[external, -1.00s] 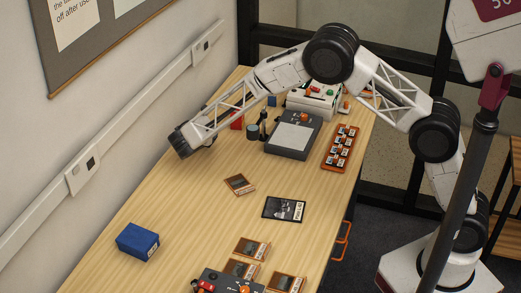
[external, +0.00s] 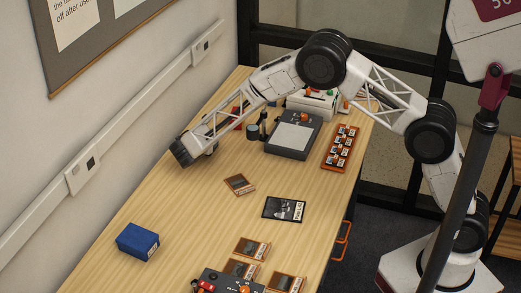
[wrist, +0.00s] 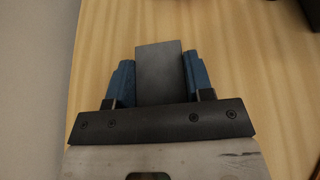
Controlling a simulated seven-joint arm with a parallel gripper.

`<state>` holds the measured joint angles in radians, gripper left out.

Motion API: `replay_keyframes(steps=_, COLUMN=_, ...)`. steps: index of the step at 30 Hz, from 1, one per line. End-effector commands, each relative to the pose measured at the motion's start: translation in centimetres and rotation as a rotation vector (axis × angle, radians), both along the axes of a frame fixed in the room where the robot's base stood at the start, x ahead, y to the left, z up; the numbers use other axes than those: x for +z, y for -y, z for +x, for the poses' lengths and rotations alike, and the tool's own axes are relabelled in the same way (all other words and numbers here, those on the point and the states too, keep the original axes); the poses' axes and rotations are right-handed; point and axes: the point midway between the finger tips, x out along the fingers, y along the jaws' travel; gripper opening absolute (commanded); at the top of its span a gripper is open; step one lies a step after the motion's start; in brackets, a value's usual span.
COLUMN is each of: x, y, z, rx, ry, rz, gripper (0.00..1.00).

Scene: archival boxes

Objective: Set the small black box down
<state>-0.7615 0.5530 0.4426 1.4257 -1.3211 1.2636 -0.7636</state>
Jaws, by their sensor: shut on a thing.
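The small black box (wrist: 158,72) is between the two blue fingers of my gripper (wrist: 158,80) in the wrist view. The fingers are shut on its left and right sides, and its far end sticks out past the fingertips. In the external view my gripper end (external: 190,155) is over the left, wall-side part of the wooden table. The box cannot be made out there, hidden by my wrist. I cannot tell whether the box touches the table.
A blue box (external: 138,241) stands at the near left of the table (external: 185,215). A brown-framed slide (external: 239,184) and a black picture card (external: 284,209) lie to the right. A grey device (external: 294,135) stands farther back. The wall runs close on the left.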

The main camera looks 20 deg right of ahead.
Motion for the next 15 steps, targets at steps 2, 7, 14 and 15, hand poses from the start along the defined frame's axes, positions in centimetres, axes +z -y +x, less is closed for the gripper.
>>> replay_keyframes(steps=2, x=-0.08, y=0.00, z=0.00, rx=0.000, ry=0.000, rz=0.000, gripper=0.54)
replay_keyframes(steps=7, x=-0.08, y=0.01, z=-0.01, rx=0.000, ry=0.000, rz=0.000, gripper=0.73)
replay_keyframes(steps=14, x=-0.04, y=0.01, z=0.00, rx=0.000, ry=0.000, rz=0.000, gripper=0.73)
replay_keyframes(steps=15, x=0.00, y=0.01, z=-0.01, rx=0.000, ry=0.000, rz=0.000, gripper=0.73)
